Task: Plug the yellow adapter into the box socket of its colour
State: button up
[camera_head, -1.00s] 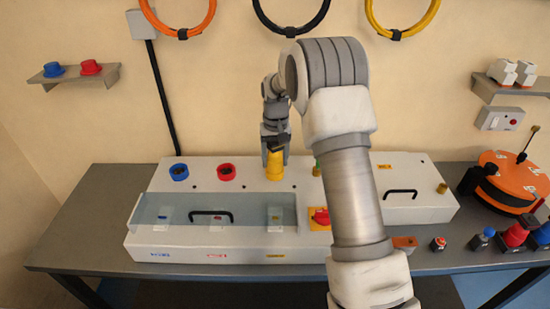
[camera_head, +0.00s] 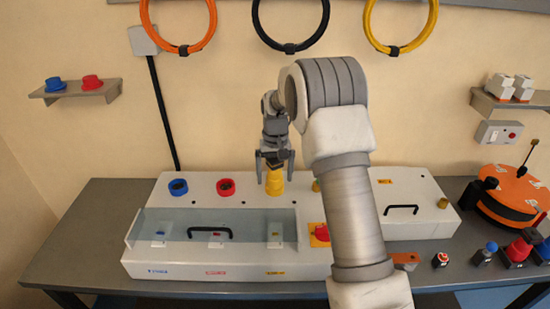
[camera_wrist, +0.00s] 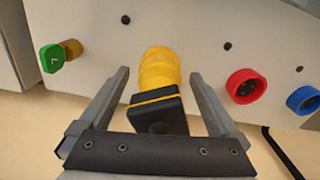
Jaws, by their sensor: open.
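The yellow adapter (camera_head: 275,182) stands upright on top of the white box (camera_head: 350,190), at the yellow place in the row to the right of the blue socket (camera_head: 178,187) and the red socket (camera_head: 226,187). In the wrist view the adapter (camera_wrist: 160,75) is yellow with a black block at its near end. It hides whatever is under it, so I cannot tell how deep it sits. My gripper (camera_head: 274,168) is open at the adapter's upper part. In the wrist view its fingers (camera_wrist: 160,88) stand on both sides of the adapter, with gaps.
A clear cover (camera_head: 215,222) with a black handle lies along the box's front. A red switch (camera_head: 321,232) sits right of it. A green part (camera_wrist: 52,58) is beside the adapter. An orange reel (camera_head: 512,195) and several plugs stand on the table's right.

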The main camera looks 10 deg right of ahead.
notch_tip(320, 180, up, 16)
jog(key=shift+s+d+f, duration=0.1)
jog(key=shift+r, duration=0.55)
jog(key=s+r+t, duration=0.1)
jog(key=s+r, duration=0.4)
jog(key=s, duration=0.4)
jog(key=s+r+t, duration=0.2)
jog(key=s+r, duration=0.3)
jog(key=s, duration=0.3)
jog(key=s+f+t, duration=0.1)
jog(key=s+f, duration=0.1)
jog(key=s, duration=0.7)
jog(key=s+f+t, duration=0.1)
jog(key=s+f, duration=0.2)
jog(key=s, duration=0.6)
jog(key=shift+f+n, duration=0.2)
jog(key=shift+n, duration=0.1)
